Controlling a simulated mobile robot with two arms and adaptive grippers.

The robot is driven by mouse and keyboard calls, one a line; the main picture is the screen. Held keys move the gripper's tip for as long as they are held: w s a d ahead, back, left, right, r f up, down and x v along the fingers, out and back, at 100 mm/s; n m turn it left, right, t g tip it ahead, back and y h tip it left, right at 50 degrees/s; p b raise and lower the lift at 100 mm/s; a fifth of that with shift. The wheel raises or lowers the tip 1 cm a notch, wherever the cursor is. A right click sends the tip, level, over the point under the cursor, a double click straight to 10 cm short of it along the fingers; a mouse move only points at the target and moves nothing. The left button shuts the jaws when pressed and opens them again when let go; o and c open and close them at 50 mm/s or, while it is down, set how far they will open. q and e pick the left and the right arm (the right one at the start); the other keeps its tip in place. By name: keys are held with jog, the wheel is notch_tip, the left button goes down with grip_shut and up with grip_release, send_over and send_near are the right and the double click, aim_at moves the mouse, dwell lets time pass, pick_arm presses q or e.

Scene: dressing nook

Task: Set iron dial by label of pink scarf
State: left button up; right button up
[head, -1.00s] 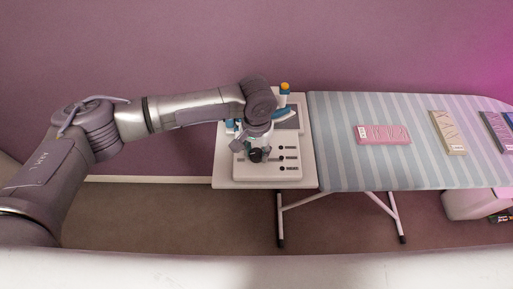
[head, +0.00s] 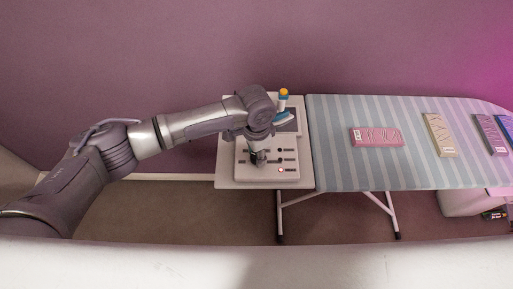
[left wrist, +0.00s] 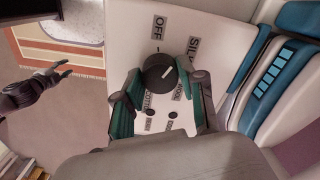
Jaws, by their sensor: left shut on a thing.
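The folded pink scarf (head: 380,137) lies on the ironing board, with a small white label (head: 358,136) too small to read.
A blue-and-white iron (head: 283,117) stands behind the panel, near a bottle with an orange top (head: 284,92). Beige (head: 440,135), mauve (head: 488,133) and blue (head: 504,124) folded cloths lie right on the striped board (head: 335,165). A dark gripper (left wrist: 62,70) shows in the left wrist view.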

pick_arm(q)
jog(key=m+p, duration=0.1)
jog(key=m, duration=0.4)
jog(key=shift+r+m, duration=0.1)
jog(key=shift+m, duration=0.2)
dwell(0.4)
jog(key=o, duration=1.1)
jog(key=shift+o, duration=0.2)
jog(key=shift+r, duration=0.15)
notch_tip(320, 180, up, 12)
